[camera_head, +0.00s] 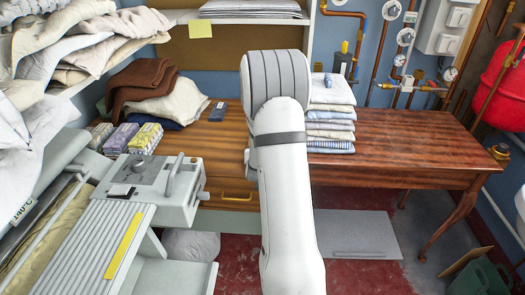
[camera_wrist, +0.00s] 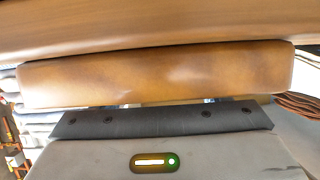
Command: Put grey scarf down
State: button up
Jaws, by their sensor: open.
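I cannot make out a grey scarf in either view. In the head view my own arm rises through the middle and hides its far end and part of the wooden table (camera_head: 420,140). In the wrist view the grey body of my gripper (camera_wrist: 155,50) fills the bottom, with a small lit indicator and a dark bolted strip. Wide tan, smooth parts lie across the top. My gripper is open, and no cloth shows held in it. What lies directly beyond it is hidden.
A stack of folded linen (camera_head: 330,130) stands right of my arm. The table's right part is clear. At left are the ironer (camera_head: 155,190), boxes (camera_head: 145,137), brown cloth (camera_head: 140,82) and a shelf of linens. A grey mat (camera_head: 345,235) lies on the floor.

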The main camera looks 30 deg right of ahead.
jog(key=v, duration=1.2)
jog(key=a+r+n+g+y, duration=0.1)
jog(key=a+y, duration=0.1)
jog(key=a, duration=0.3)
jog(key=a+r+n+y, duration=0.1)
jog(key=a+n+y, duration=0.15)
jog(key=a, duration=0.25)
jog(key=s+a+r+n+g+y, duration=0.2)
jog(key=s+a, duration=0.4)
jog(key=s, duration=0.4)
jog(key=s+a+r+n+g+y, duration=0.1)
jog(key=s+a+r+g, duration=0.3)
jog(key=s, duration=0.6)
jog(key=a+n+g, duration=0.1)
jog(key=a, duration=0.1)
jog(key=shift+a+g+y+b, duration=0.3)
jog(key=shift+y, duration=0.05)
notch_tip(320, 180, up, 7)
jog(key=p, duration=0.6)
jog(key=shift+s+p, duration=0.25)
jog(key=shift+p, duration=0.1)
jog(key=shift+r, duration=0.15)
